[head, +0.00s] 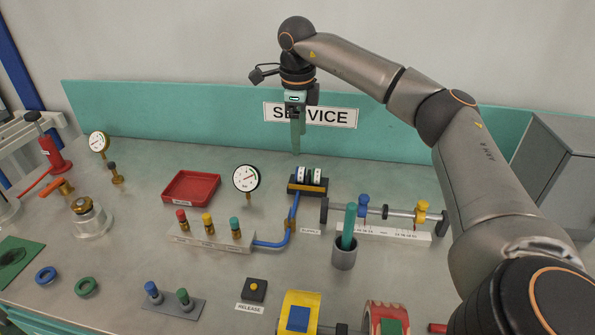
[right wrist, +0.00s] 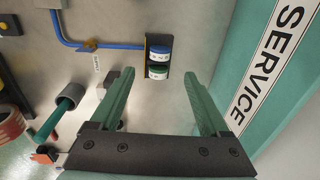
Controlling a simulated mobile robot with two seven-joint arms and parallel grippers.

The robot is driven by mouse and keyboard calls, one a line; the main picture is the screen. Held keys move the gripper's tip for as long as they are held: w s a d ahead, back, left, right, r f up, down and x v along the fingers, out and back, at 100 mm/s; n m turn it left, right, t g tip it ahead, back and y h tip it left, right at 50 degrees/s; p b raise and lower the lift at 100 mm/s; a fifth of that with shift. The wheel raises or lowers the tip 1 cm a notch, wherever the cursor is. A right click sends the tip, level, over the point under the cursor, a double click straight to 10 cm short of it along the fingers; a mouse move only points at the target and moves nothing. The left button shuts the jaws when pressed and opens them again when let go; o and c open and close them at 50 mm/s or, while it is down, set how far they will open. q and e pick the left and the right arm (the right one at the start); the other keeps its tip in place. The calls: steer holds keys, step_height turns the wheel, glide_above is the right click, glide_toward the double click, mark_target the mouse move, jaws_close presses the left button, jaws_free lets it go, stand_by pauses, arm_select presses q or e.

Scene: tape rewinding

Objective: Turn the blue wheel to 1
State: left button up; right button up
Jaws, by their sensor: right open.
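A black-based unit (head: 307,188) at the back middle of the bench carries two number wheels with white bands. In the right wrist view the blue wheel (right wrist: 161,51) is beside the green wheel (right wrist: 158,72). The digits are too small to read. My right gripper (head: 296,150) points down above and behind the unit, in front of the SERVICE sign. In the right wrist view its two green fingers (right wrist: 158,90) are apart, with bare bench between them. It is empty and touches neither wheel. My left gripper is not in view.
A blue pipe (head: 290,222) runs from a valve block (head: 210,235) to the unit. A gauge (head: 246,179) stands to its left, a grey cup (head: 344,254) with a green rod in front. A rail with blue and yellow sliders (head: 400,213) lies right. The teal wall (head: 180,125) is behind.

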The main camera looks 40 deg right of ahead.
mark_target(300, 169)
steer(key=f, duration=0.7)
steer(key=d+f+b, duration=0.1)
steer(key=f, duration=0.2)
steer(key=shift+w+f, duration=0.35)
steer(key=shift+w, duration=0.05)
jaws_close()
